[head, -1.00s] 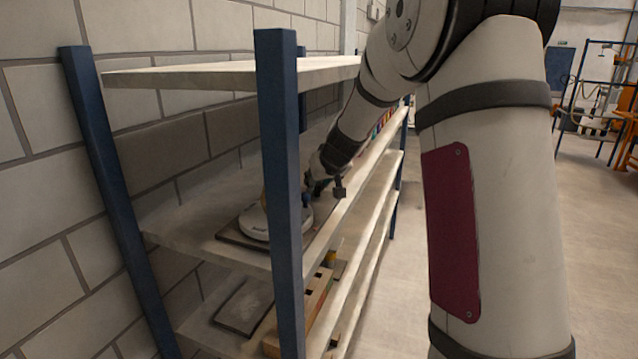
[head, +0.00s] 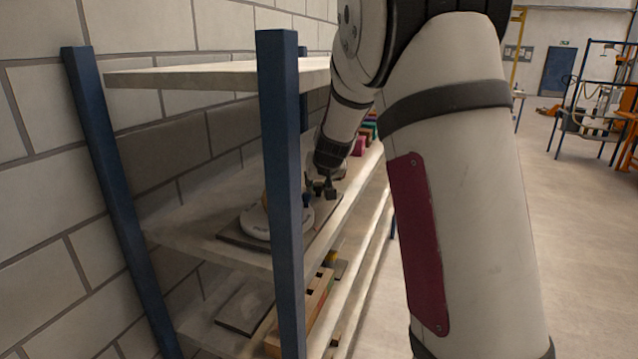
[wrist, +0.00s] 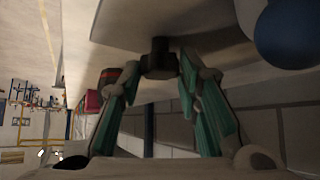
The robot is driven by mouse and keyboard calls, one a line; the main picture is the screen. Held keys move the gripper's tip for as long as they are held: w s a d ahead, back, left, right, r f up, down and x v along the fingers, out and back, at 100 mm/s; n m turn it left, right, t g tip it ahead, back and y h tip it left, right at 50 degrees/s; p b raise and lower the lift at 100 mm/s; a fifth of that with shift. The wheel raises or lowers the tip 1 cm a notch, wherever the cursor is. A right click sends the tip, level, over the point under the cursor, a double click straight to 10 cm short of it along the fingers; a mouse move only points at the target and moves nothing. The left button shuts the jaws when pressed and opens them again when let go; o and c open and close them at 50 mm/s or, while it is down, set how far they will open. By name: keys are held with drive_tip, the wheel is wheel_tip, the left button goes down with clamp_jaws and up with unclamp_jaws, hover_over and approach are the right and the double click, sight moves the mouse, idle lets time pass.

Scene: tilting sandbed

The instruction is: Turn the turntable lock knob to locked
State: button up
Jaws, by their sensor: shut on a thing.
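The dark lock knob (wrist: 159,58) sits between my fingertips in the wrist view. My gripper (wrist: 159,70) has its two teal-sided fingers closed on it from both sides. The knob's setting cannot be read. In the head view, my gripper (head: 321,188) is at the right side of the round white turntable (head: 256,222), above the middle shelf. The turntable rests on a dark flat base (head: 236,238). The blue shelf post hides part of both. The knob is too small to make out clearly in the head view.
The blue front post (head: 281,190) stands close to the turntable. The upper shelf board (head: 200,77) lies above my gripper. Coloured items (head: 366,132) stand farther along the middle shelf. A wooden block (head: 318,296) lies below.

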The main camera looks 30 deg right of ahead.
drive_tip(key=o, duration=1.1)
drive_tip(key=shift+v, duration=6)
drive_tip(key=shift+s, duration=0.15)
